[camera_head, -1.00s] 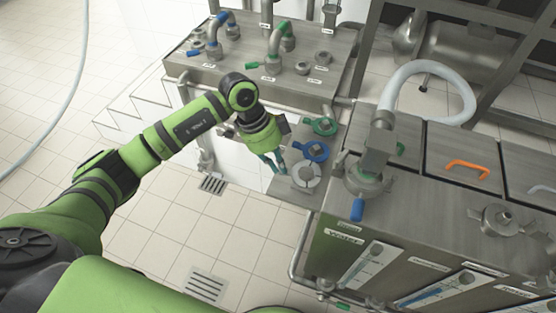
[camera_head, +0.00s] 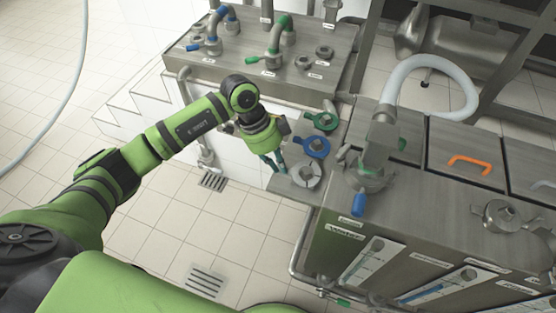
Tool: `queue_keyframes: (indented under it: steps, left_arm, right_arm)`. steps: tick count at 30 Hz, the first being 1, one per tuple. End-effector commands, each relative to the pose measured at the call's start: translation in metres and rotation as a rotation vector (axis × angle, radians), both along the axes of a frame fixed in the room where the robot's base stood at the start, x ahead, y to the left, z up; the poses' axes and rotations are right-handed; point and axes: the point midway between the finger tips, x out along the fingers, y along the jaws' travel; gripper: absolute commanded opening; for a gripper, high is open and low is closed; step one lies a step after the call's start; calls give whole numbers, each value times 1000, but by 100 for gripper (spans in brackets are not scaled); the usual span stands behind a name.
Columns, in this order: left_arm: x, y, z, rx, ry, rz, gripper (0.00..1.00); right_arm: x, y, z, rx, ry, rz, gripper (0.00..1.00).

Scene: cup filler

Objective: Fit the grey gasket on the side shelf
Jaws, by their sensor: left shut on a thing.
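The grey gasket (camera_head: 307,175) is a pale ring at the near end of the small side shelf (camera_head: 287,187), below the blue and green rings in the picture. My left gripper (camera_head: 277,167) points down at the left edge of the shelf, right beside the grey gasket. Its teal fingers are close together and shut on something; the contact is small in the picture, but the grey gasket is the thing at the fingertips. The gasket looks flat on or just over the shelf; I cannot tell which. My right gripper is not in view.
A blue ring (camera_head: 316,147) and a green ring (camera_head: 322,122) sit on the shelf behind the gasket. The steel filler tank (camera_head: 345,226) with a hose outlet (camera_head: 381,140) stands close on the right. A valve bench (camera_head: 258,81) is behind. Open floor lies left.

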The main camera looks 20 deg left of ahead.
Motion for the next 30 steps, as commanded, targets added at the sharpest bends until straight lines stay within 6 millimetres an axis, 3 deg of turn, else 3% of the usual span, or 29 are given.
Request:
queue_keyframes:
  steps: [19,21,22,30]
  left_arm:
    - [-2,-1,-12,1,5,-2,0]
    - [-2,-1,-12,1,5,-2,32]
    - [-2,-1,-12,1,5,-2,40]
    - [0,0,-11,0,1,0,40]
  right_arm:
    - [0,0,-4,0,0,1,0]
    - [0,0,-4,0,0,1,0]
    - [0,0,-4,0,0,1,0]
    - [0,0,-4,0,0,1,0]
